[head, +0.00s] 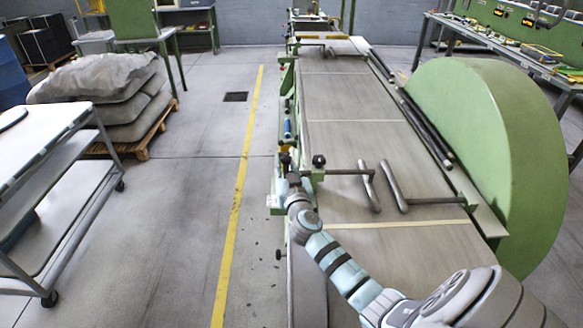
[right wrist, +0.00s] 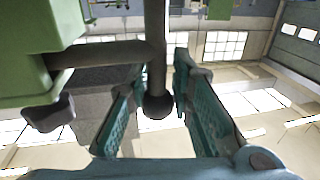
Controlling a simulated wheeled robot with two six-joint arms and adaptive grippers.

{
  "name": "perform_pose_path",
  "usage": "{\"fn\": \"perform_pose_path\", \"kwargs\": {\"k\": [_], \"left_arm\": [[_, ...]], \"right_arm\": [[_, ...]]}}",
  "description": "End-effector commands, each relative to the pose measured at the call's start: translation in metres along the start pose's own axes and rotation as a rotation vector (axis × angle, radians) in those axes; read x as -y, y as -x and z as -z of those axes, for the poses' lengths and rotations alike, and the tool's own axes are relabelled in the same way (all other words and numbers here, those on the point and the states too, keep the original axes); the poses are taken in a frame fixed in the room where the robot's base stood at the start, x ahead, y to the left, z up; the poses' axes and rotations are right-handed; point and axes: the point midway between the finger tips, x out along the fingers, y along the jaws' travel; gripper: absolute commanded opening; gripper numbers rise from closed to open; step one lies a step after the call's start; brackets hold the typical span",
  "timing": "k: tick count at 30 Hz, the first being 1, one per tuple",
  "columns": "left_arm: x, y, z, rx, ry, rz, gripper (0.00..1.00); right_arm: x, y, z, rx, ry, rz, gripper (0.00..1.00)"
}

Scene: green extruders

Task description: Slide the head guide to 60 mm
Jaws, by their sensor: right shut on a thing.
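The guide, which I take to be the head guide, lies across the grey belt (head: 345,110). Its two dark bars (head: 368,185) angle over the belt, and a rod with a black knob (head: 318,160) sits at the belt's left edge. My right gripper (head: 291,180) is at that left edge, just below the knob, its fingers small and partly hidden by the machine. In the right wrist view, the teal fingers (right wrist: 165,92) are on either side of a dark rod with a ball end (right wrist: 158,104), and the gripper is shut on it. Any scale reading is too small to tell. My left gripper is not in view.
A big green rounded housing (head: 490,150) stands right of the belt. Clear floor with a yellow line (head: 240,180) runs along the left. A white trolley (head: 45,150) and a pallet of grey sacks (head: 105,95) stand farther left. A green body (right wrist: 30,50) is close by the wrist.

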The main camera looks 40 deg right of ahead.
Motion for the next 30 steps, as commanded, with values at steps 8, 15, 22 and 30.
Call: {"fn": "perform_pose_path", "kwargs": {"k": [8, 15, 22, 30], "left_arm": [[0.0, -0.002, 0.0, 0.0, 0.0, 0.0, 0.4], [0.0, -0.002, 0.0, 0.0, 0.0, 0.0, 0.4], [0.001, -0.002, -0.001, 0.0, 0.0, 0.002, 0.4], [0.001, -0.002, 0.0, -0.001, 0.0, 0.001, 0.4]], "right_arm": [[0.003, -0.001, 0.001, -0.003, 0.0, 0.001, 0.0], [0.002, -0.001, 0.001, -0.003, 0.001, 0.0, 0.46], [0.002, 0.0, 0.0, -0.001, 0.001, 0.0, 0.46], [0.002, 0.051, 0.0, 0.0, 0.001, 0.001, 0.46]]}}
